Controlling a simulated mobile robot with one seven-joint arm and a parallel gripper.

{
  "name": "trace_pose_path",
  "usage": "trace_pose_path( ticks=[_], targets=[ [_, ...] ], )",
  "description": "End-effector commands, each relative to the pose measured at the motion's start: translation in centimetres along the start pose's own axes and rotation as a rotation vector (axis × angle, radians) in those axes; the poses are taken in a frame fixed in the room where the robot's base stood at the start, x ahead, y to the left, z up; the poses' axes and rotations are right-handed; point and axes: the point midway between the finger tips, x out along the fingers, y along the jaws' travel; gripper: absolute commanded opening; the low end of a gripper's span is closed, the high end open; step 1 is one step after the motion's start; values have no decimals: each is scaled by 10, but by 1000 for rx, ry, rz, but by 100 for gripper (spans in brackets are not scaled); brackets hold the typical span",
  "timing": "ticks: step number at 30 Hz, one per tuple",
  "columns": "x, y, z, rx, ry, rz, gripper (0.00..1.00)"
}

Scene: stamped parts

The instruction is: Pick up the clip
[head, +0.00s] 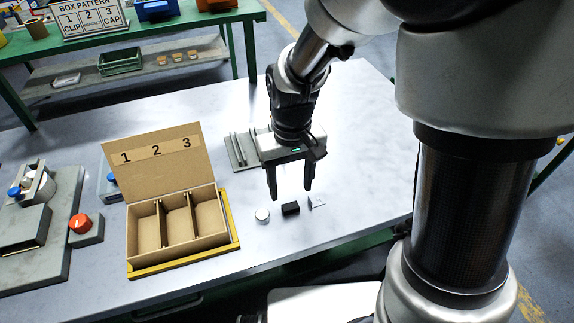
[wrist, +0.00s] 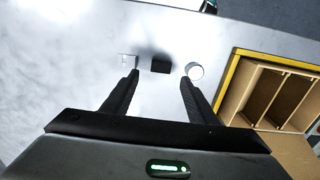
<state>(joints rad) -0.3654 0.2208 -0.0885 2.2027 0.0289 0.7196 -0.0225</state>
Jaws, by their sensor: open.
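The clip looks to be the small bent silver piece (head: 317,202) at the right end of a short row of parts on the table. It also shows in the wrist view (wrist: 127,61), beyond the left fingertip. A black block (head: 290,209) sits in the middle of the row, and a round silver cap (head: 262,215) at the left end. My gripper (head: 290,192) is open and empty, pointing down above the table near the row. In the wrist view its fingertips (wrist: 160,77) straddle the black block's position, with the clip and cap just past them.
An open cardboard box (head: 180,262) with three empty compartments, lid marked 1 2 3, stands left of the parts on a yellow-edged base. A grey fixture (head: 243,152) lies behind my gripper. A red knob (head: 80,222) is at far left. The table right of the clip is clear.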

Motion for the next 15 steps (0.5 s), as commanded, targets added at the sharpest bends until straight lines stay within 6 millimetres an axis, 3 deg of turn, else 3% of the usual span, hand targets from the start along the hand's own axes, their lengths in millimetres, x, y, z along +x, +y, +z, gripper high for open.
trace_pose_path(
  ticks=[5, 15],
  targets=[
    [12, 0, 1, 0, -1, 0, 53],
    [56, -2, 5, -1, -1, 0, 53]
  ],
)
